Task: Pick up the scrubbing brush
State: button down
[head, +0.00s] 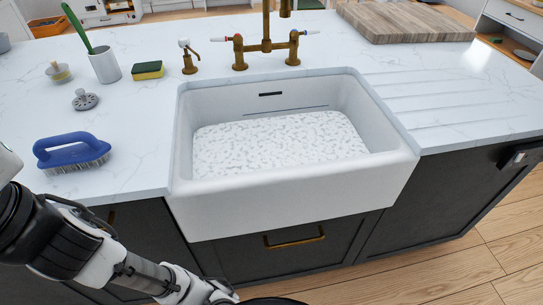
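The scrubbing brush (72,152) has a blue loop handle and pale bristles. It rests bristles down on the white marble counter, left of the sink and close to the counter's front edge. My arm comes in from the left edge and runs along the bottom left, in front of the counter. My gripper cannot be made out in the head view. Nothing covers the brush.
A white sink (290,197) fills the middle, with a brass faucet (266,46) behind it. Behind the brush are a drain strainer (85,100), a cup (105,66) with a green-handled tool, and a sponge (147,70). A wooden board (405,22) lies back right.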

aim_at(93, 149)
jog(key=u, duration=1.75)
jog(key=i+l+u, duration=0.1)
jog(key=l+u, duration=0.4)
jog(key=l, duration=0.2)
jog(key=i+l, duration=0.1)
jog(key=l, duration=0.65)
jog(key=i, duration=0.05)
